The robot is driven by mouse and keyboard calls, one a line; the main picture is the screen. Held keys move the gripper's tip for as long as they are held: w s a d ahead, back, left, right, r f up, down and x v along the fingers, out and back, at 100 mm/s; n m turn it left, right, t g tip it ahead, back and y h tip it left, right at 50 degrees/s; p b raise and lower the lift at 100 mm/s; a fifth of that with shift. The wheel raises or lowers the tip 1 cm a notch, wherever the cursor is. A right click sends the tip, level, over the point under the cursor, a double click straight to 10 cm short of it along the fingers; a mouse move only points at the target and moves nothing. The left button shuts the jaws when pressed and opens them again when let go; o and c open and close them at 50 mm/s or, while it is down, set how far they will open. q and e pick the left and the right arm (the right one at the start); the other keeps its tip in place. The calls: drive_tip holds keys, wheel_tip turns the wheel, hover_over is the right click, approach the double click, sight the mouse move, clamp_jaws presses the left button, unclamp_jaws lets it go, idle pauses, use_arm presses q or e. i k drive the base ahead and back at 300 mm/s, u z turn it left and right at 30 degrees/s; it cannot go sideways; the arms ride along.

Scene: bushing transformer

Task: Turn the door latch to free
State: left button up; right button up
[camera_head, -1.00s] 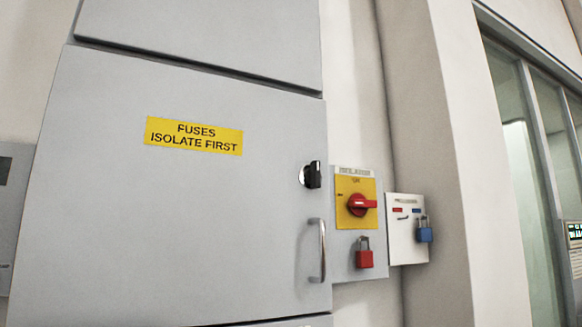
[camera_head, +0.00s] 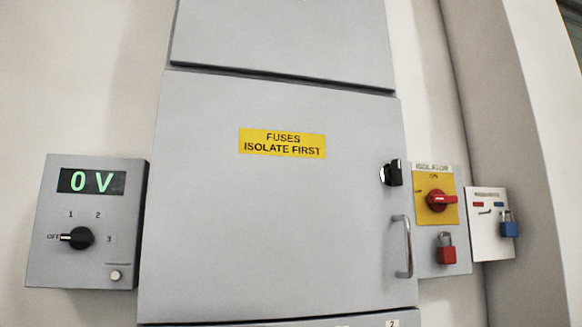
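The grey cabinet door (camera_head: 270,220) is shut in the middle of the head view and carries a yellow label (camera_head: 283,143) reading "FUSES ISOLATE FIRST". The black door latch (camera_head: 391,173) sits near the door's right edge, on a round base. Its grip looks roughly upright, seen at an angle. A metal pull handle (camera_head: 404,246) is below the latch. Neither of my grippers is in view, and nothing touches the latch.
Right of the door is the isolator (camera_head: 437,200), with a red handle on a yellow plate and a red padlock (camera_head: 446,249). Beside it is a white panel with a blue padlock (camera_head: 508,223). Left, a meter box (camera_head: 88,222) reads 0 V, its knob pointing to OFF.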

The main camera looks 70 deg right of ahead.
sight(394, 173)
drive_tip(key=u, duration=0.1)
drive_tip(key=i, duration=0.7)
drive_tip(key=z, duration=2.8)
